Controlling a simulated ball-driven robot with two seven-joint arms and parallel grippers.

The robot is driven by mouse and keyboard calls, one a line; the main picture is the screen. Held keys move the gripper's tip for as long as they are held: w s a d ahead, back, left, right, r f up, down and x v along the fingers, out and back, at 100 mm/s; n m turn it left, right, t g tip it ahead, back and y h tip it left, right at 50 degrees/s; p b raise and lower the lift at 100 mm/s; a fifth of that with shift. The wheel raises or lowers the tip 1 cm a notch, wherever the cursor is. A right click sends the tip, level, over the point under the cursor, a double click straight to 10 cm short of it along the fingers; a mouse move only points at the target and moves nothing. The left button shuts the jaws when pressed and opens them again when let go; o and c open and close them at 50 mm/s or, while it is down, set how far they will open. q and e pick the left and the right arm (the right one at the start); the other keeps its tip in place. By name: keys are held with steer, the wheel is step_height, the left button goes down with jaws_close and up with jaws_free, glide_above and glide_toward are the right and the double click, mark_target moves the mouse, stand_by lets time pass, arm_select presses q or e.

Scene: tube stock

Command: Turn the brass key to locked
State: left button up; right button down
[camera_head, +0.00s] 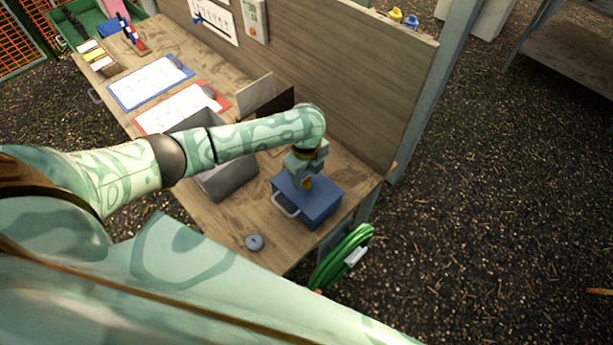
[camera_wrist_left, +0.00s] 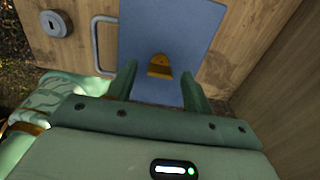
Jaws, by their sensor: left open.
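The brass key (camera_wrist_left: 159,66) stands out from the top of the blue box (camera_wrist_left: 145,25) in the left wrist view. A small brass-orange bit of it shows in the head view (camera_head: 307,184). My left gripper (camera_wrist_left: 157,82) is open over the box, with one finger on each side of the key. I cannot tell whether the fingers touch it. In the head view my left gripper (camera_head: 305,172) is above the blue box (camera_head: 322,204), hiding part of its top. My right gripper is not in view.
The box has a grey handle (camera_head: 285,205). A round grey piece with a dark slot (camera_head: 254,242) lies on the wooden bench (camera_head: 225,220). A grey bin (camera_head: 228,178) stands beside the box, under my arm. A wooden back panel (camera_head: 345,85) rises behind. A green hose (camera_head: 340,257) hangs at the bench's end.

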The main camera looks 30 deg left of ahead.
arm_select(q)
steer(key=shift+f, duration=0.2)
steer(key=shift+c, duration=0.3)
steer(key=c, duration=0.9)
